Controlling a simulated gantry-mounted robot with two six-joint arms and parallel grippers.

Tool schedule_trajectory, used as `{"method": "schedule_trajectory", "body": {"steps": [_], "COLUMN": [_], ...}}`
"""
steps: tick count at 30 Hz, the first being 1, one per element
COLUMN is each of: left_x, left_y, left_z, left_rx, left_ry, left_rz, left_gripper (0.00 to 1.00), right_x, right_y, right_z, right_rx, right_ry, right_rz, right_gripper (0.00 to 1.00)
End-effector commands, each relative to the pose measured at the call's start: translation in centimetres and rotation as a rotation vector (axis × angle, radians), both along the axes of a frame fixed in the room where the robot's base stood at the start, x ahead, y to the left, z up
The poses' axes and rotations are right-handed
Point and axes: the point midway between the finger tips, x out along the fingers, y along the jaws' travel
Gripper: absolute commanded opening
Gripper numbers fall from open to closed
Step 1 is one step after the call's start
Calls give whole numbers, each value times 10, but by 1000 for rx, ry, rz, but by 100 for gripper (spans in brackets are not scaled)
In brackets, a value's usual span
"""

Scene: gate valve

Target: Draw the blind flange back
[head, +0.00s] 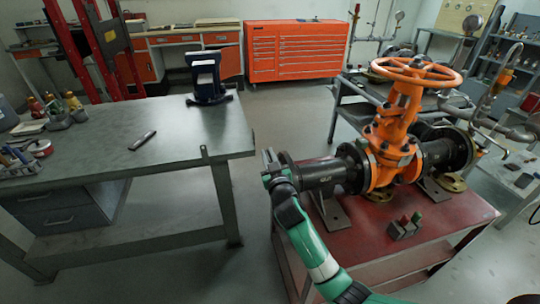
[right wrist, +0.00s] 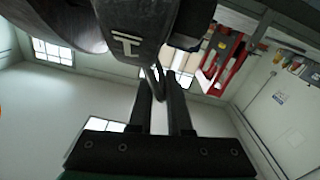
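The orange gate valve (head: 395,140) stands on the red table with dark pipe pieces on both sides. The blind flange (head: 287,160) is the dark disc at the left end of the left pipe. In the right wrist view a dark body with a pale H-like mark (right wrist: 127,44) fills the top. My right gripper (head: 268,160) is at the outer left side of the flange. In the right wrist view its two fingers (right wrist: 162,78) stand either side of a thin, dark, curved handle (right wrist: 157,88). Whether they press on it is unclear. My left gripper is out of view.
The red table (head: 350,240) carries small coloured-top blocks (head: 404,227) in front of the valve. A grey workbench (head: 100,165) stands left, with a dark blue device (head: 207,80) on it. The floor gap between bench and red table is clear.

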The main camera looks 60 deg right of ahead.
Motion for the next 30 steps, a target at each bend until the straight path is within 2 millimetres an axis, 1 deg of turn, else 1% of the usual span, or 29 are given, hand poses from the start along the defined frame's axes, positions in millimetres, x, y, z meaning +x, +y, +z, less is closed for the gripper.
{"method": "schedule_trajectory", "body": {"steps": [1,3,4,11,14,17,23,27,30], "left_x": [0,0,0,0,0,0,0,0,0], "left_y": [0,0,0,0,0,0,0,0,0], "left_z": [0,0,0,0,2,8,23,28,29], "left_rx": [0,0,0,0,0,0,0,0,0], "left_ry": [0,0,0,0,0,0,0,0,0], "left_rz": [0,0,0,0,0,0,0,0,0], "left_gripper": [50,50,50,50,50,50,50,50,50], "right_x": [0,0,0,-1,-3,-10,-40,-60,-69], "right_y": [1,0,0,-1,2,12,47,71,82], "right_z": [-3,-2,-2,-1,0,1,2,0,-1], "right_rx": [4,3,2,0,0,-1,1,1,1], "right_ry": [3,3,3,3,3,3,5,5,4], "right_rz": [1,0,0,-2,-2,0,1,2,1], "right_gripper": [25,38,40,40,40,40,40,40,40]}}
